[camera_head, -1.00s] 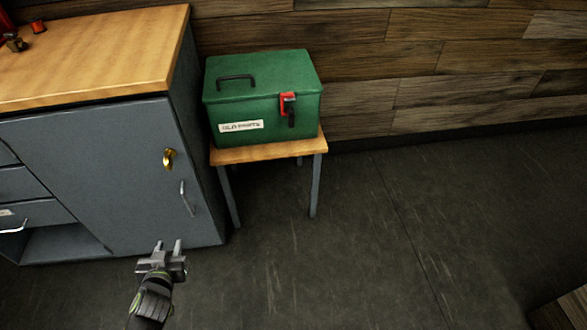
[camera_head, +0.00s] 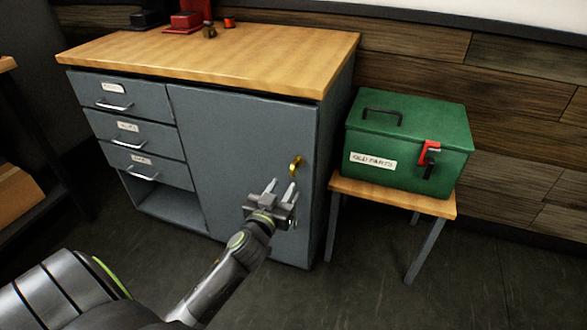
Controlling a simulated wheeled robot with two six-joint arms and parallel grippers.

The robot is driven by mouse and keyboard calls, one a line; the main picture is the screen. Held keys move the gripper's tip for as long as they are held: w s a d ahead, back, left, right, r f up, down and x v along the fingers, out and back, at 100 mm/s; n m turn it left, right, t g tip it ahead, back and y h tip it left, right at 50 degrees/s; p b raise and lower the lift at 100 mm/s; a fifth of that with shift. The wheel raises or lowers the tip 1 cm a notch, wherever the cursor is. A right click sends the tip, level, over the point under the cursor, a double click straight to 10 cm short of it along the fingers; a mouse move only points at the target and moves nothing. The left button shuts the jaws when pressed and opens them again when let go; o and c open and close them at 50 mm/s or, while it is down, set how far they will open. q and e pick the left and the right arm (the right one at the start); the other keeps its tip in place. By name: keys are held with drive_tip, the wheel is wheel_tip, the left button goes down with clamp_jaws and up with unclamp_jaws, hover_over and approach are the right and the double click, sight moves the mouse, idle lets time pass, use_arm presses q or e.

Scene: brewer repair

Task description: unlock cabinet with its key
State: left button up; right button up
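The grey cabinet (camera_head: 240,150) has a wooden top and a closed door on its right side. A small brass piece (camera_head: 296,164) sits at the door's right edge; I cannot tell whether it is the key in the lock or the lock alone. My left gripper (camera_head: 281,187) is in front of the door, just below and left of the brass piece. Its two fingers are apart with nothing between them. The gripper covers most of the door handle. My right gripper is not in view.
Three labelled drawers (camera_head: 124,97) are stacked on the cabinet's left, above an open shelf (camera_head: 172,207). A green box (camera_head: 395,150) with a red latch stands on a small table (camera_head: 437,207) at the right. Dark floor is clear in front.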

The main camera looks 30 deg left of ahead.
sight(291, 172)
use_arm(q)
drive_tip(key=x, duration=0.9)
drive_tip(key=shift+c, duration=0.3)
clamp_jaws()
